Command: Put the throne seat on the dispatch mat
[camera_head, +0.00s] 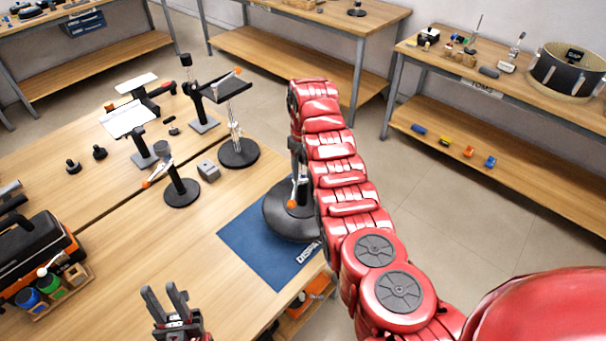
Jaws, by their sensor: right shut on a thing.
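The throne seat (283,222), a thick round black disc, shows over the right part of the blue dispatch mat (250,258). My red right arm hides its right side. I cannot tell whether it rests on the mat or hangs just above it. My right gripper (296,183) points down at the middle of the seat and is shut on it, with its fingertips mostly hidden by the arm. A small orange tip shows there. My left gripper (172,300) is open and empty over the front of the bench, left of the mat.
Several black stands, including one with a round base (182,192), and a grey block (208,170) stand left of the mat. A toolbox (35,255) and a bottle rack (55,285) are at the left. The bench between is bare. A drum (567,72) sits on the right bench.

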